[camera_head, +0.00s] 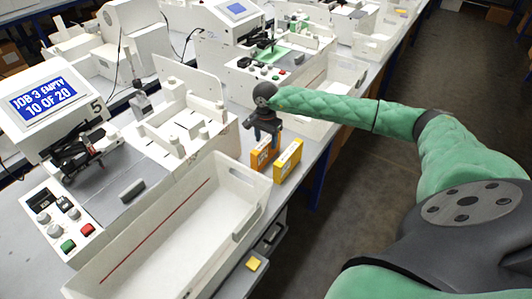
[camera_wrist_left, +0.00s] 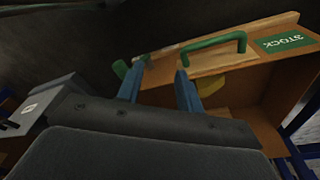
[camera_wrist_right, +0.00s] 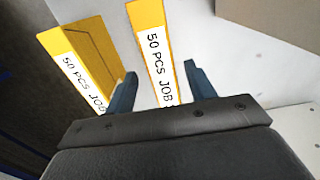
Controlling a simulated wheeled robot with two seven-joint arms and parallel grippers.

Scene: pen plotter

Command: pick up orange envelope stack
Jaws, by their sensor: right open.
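Two orange envelope stacks with white labels stand side by side at the table edge, a left one (camera_head: 262,160) and a right one (camera_head: 288,160). My right gripper (camera_head: 264,138) is just above the left one, pointing down. In the right wrist view, one stack (camera_wrist_right: 157,50) reading "50 PCS JOB" shows between the open fingers (camera_wrist_right: 160,75). The other stack (camera_wrist_right: 90,58) is left of the fingers. I cannot tell whether the fingers touch the stack. My left gripper (camera_wrist_left: 158,80) is open and empty in its wrist view and outside the head view.
A long white tray (camera_head: 240,172) lies left of the stacks. A white plotter (camera_head: 180,125) and a screen (camera_head: 42,100) reading "JOB 3 EMPTY 10 OF 20" stand behind it. A wooden box (camera_wrist_left: 245,85) with a green handle and a STOCK label is before my left gripper.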

